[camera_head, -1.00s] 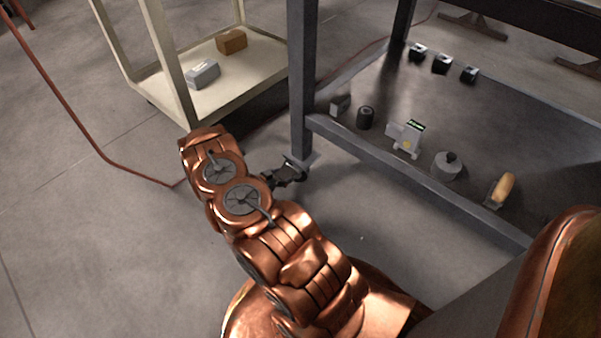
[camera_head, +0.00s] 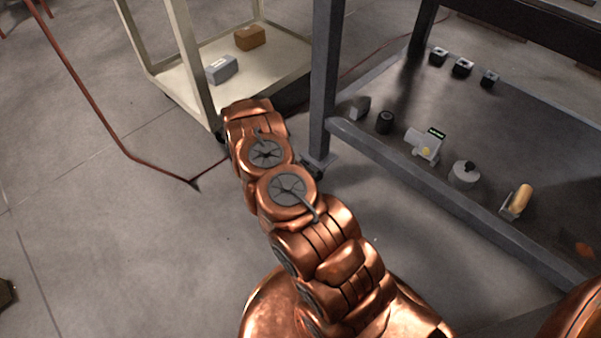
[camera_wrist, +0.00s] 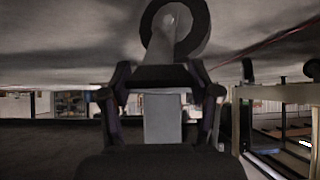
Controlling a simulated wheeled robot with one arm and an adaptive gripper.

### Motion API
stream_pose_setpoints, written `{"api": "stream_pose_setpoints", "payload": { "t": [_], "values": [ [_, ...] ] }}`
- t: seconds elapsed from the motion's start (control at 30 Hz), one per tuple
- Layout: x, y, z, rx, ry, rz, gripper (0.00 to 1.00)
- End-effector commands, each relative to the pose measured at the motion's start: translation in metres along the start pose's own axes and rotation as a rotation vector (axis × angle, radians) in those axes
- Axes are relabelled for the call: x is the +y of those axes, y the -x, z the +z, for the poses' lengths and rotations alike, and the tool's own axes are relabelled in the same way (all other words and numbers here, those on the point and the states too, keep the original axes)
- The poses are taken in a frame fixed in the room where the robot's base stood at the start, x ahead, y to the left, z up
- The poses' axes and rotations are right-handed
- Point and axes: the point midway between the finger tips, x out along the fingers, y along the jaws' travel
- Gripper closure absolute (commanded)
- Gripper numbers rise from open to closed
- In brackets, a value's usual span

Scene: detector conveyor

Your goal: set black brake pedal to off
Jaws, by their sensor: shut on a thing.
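In the wrist view, which appears upside down, a caster wheel (camera_wrist: 190,32) with a dark tyre and pale hub is straight ahead. The black brake pedal (camera_wrist: 165,74) is a dark wedge below the wheel in the picture, between my two fingertips. My gripper (camera_wrist: 161,82) is shut on it, one finger at each side. A grey upright piece (camera_wrist: 162,118) shows behind, between the fingers. In the head view, a caster (camera_head: 317,170) at the foot of the bench leg is partly hidden by my copper arm, which also hides most of my gripper.
The grey bench's lower shelf (camera_head: 470,125) holds small black blocks, a round weight (camera_head: 464,174) and a tan-handled tool (camera_head: 518,200). A cream cart (camera_head: 190,85) with two boxes stands left of the leg (camera_head: 325,80). A red cable (camera_head: 95,110) crosses the open floor.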

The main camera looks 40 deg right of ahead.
Motion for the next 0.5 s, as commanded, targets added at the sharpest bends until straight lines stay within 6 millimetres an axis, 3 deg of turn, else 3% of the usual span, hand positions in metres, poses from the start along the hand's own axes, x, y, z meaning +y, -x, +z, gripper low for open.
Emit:
{"api": "stream_pose_setpoints", "payload": {
  "t": [0.03, 0.07, 0.3, 0.5],
  "values": [
    [0.0006, -0.0004, -0.0016, 0.002, -0.002, 0.002, 1.00],
    [0.0008, -0.0007, -0.0018, 0.002, -0.003, 0.002, 0.37],
    [0.0007, -0.0007, -0.0013, 0.001, -0.002, 0.002, 0.12],
    [0.0005, -0.0007, -0.0011, 0.001, -0.001, 0.001, 0.12]
  ]
}}
